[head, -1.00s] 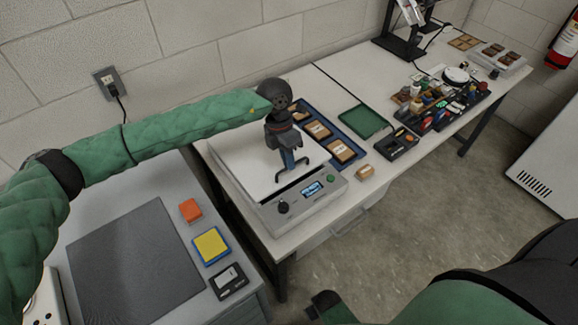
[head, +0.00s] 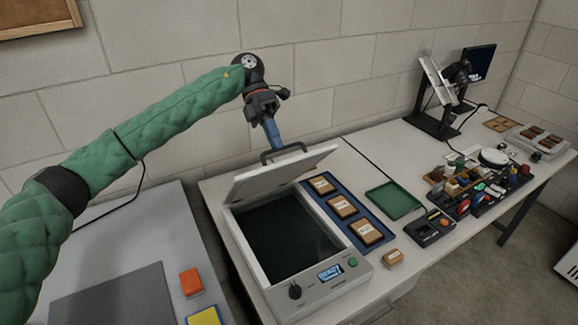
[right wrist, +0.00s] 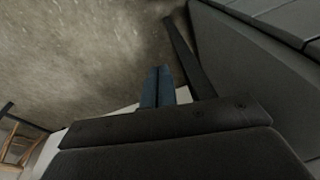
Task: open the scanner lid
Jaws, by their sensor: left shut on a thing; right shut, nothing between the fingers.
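The scanner (head: 318,288) stands on the white table with its front panel, knob and small lit display facing me. Its white lid (head: 270,177) is tilted up, and the dark glass bed (head: 285,237) shows below it. My left gripper (head: 272,146) is shut on the dark lid handle (head: 292,149) at the lid's raised edge. My right gripper (right wrist: 158,88) shows in the right wrist view with its blue fingers together and nothing between them; it is low, over the floor, away from the scanner.
A blue tray (head: 352,222) with several labelled boxes lies right of the scanner, beside a green tray (head: 394,200). A small box (head: 393,257) sits near the table's front edge. The wall is close behind. A grey desk with an orange block (head: 191,282) stands at left.

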